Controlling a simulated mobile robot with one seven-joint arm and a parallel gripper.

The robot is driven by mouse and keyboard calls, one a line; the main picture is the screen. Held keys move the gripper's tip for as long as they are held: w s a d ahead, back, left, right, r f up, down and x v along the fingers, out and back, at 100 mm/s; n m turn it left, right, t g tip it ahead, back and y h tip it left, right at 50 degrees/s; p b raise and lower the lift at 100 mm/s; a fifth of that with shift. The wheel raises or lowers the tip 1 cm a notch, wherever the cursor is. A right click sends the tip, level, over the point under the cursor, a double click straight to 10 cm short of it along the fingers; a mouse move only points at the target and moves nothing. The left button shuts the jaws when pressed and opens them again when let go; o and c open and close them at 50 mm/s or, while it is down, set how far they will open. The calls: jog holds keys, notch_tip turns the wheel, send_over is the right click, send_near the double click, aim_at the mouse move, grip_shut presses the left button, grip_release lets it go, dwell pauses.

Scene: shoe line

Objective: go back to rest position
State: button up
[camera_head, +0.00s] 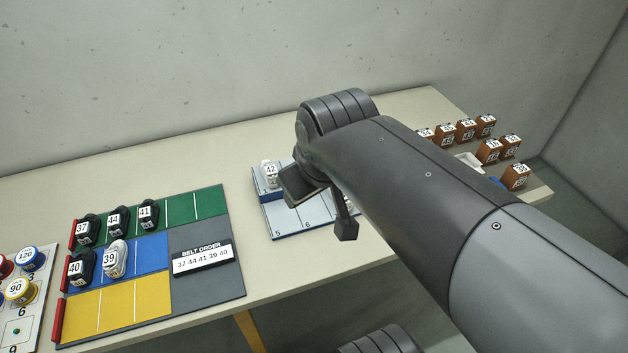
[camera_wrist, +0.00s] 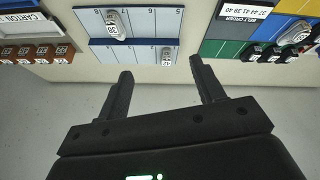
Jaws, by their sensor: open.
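My gripper (camera_head: 322,212) hangs over the numbered light tray (camera_head: 284,222), partly hidden by my arm. In the wrist view my gripper (camera_wrist: 163,84) shows two spread fingers with nothing between them. Another pale shoe (camera_wrist: 116,24) stands on the tray in the wrist view, mostly hidden by my gripper in the head view.
A coloured board (camera_head: 208,260) at left holds black shoes marked 37, 44, 41 on green, and shoes 40 and 39 on blue. A belt order card (camera_head: 203,258) stands on its grey part. Brown boxes (camera_head: 516,177) stand at right. Yellow row is empty.

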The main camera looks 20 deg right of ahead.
jog(key=s+m, duration=0.2)
jog(key=s+d+f+m, duration=0.1)
